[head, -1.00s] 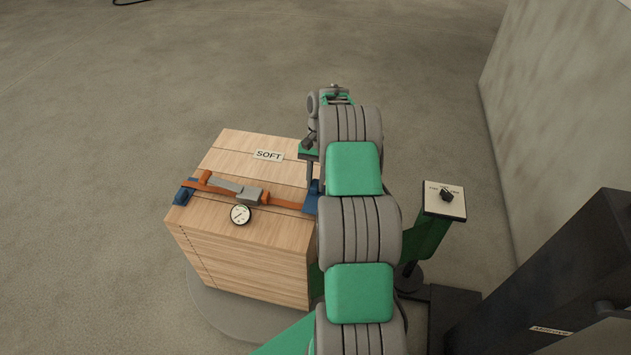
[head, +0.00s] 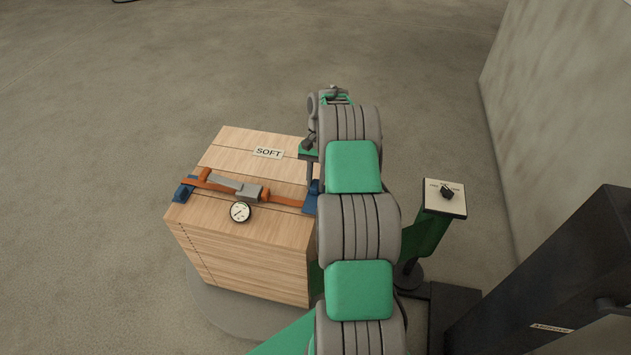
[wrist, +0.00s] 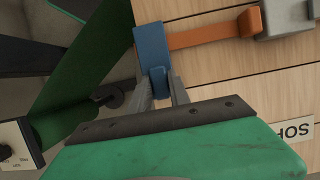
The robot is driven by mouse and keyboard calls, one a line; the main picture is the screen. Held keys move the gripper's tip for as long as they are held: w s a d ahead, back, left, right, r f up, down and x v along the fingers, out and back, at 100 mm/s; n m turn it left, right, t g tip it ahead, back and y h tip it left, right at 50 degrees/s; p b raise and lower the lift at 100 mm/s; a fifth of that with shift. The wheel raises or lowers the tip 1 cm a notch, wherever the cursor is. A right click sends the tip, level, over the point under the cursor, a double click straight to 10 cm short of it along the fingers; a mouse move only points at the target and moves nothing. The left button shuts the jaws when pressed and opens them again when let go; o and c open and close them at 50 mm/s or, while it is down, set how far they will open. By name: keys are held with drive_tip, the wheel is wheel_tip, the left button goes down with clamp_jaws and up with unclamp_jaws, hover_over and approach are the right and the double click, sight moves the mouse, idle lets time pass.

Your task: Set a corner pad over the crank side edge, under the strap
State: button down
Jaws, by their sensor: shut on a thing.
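My gripper (wrist: 160,88) is shut on the tab of a blue corner pad (wrist: 152,48), at the right edge of the wooden crate's top. The pad also shows in the head view (head: 311,197), partly behind my arm. An orange strap (wrist: 212,36) runs across the crate top (head: 235,158) and meets this pad. I cannot tell whether the strap passes over or under it. A grey ratchet buckle (head: 248,191) lies mid-strap.
A round dial gauge (head: 240,212) lies on the crate near the strap. A "SOFT" label (head: 268,153) is behind it. A switch box (head: 445,197) on a green post stands right of my arm. The floor left of the crate is clear.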

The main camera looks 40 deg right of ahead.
drive_tip(key=shift+f, duration=0.55)
drive_tip(key=c, duration=1.1)
unclamp_jaws()
drive_tip(key=shift+c, duration=0.2)
drive_tip(key=p+v, duration=0.7)
drive_tip(key=v, duration=0.1)
drive_tip(key=shift+p, duration=0.35)
drive_tip(key=s+a+r+n+t+h, duration=0.15)
drive_tip(key=a+r+n, duration=0.25)
drive_tip(key=a+r, duration=1.3)
drive_tip(key=s+a+r+n+t, duration=0.2)
drive_tip(key=s+a, duration=0.3)
drive_tip(key=s, duration=0.4)
drive_tip(key=s+a+r+n+t+h+p, duration=0.1)
drive_tip(key=s+a+r+n+t, duration=0.1)
drive_tip(key=s, duration=0.7)
drive_tip(key=a+r+n, duration=0.1)
drive_tip(key=a+r, duration=0.1)
drive_tip(key=a, duration=0.1)
drive_tip(key=shift+a+n, duration=0.3)
drive_tip(key=shift+n, duration=0.1)
